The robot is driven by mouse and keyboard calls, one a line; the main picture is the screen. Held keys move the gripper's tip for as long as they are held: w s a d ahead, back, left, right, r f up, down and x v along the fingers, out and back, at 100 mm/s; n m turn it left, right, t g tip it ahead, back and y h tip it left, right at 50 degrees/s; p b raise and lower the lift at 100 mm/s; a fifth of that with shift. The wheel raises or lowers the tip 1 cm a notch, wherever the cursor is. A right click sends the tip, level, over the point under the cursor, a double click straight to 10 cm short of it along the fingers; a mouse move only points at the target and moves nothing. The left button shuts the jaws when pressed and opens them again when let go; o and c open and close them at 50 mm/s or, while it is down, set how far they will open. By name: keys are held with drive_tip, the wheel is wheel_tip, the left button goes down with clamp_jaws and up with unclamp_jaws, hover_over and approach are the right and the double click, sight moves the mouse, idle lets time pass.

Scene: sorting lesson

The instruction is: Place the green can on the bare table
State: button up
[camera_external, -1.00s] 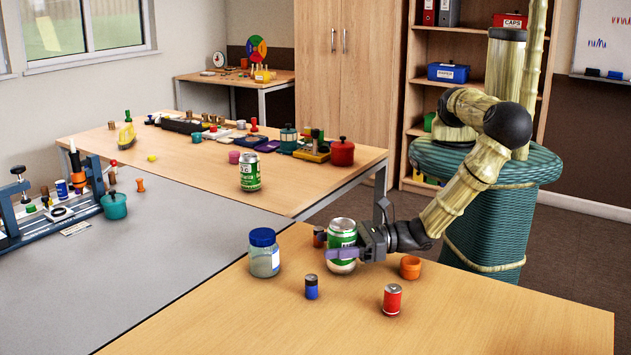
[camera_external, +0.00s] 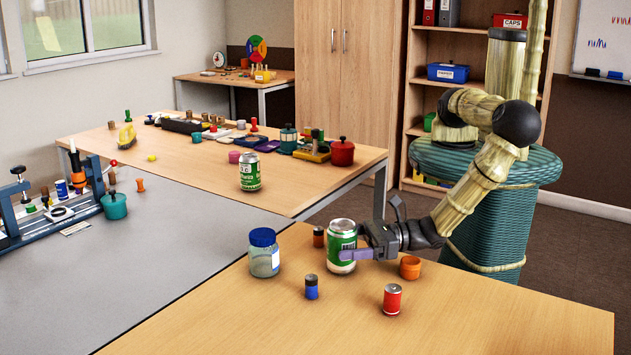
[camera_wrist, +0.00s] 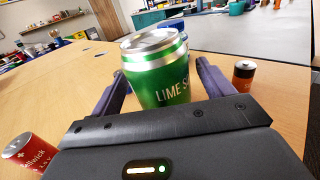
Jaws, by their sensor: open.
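The green can (camera_external: 343,240), with a silver top and white lettering, stands upright on the bare wood of the near table (camera_external: 470,310). It also fills the middle of the wrist view (camera_wrist: 160,80), where its label begins "LIME S". My gripper (camera_wrist: 163,92) is open, with one purple finger on each side of the can. In the wrist view a gap shows between can and fingers. In the external view my gripper reaches in from the right, and its far finger is hidden behind the can.
Around the can stand a lidded jar (camera_external: 264,255), a blue battery (camera_external: 311,288), a red can-shaped battery (camera_external: 392,299), an orange cup (camera_external: 410,267) and a brown-orange battery (camera_external: 319,237). Another green-and-white can (camera_external: 250,172) stands on the far table. The near table's front right is clear.

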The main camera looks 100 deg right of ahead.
drive_tip(key=s, duration=0.9)
drive_tip(key=shift+s+b, duration=0.15)
drive_tip(key=shift+b, duration=0.15)
drive_tip(key=shift+d, duration=0.1)
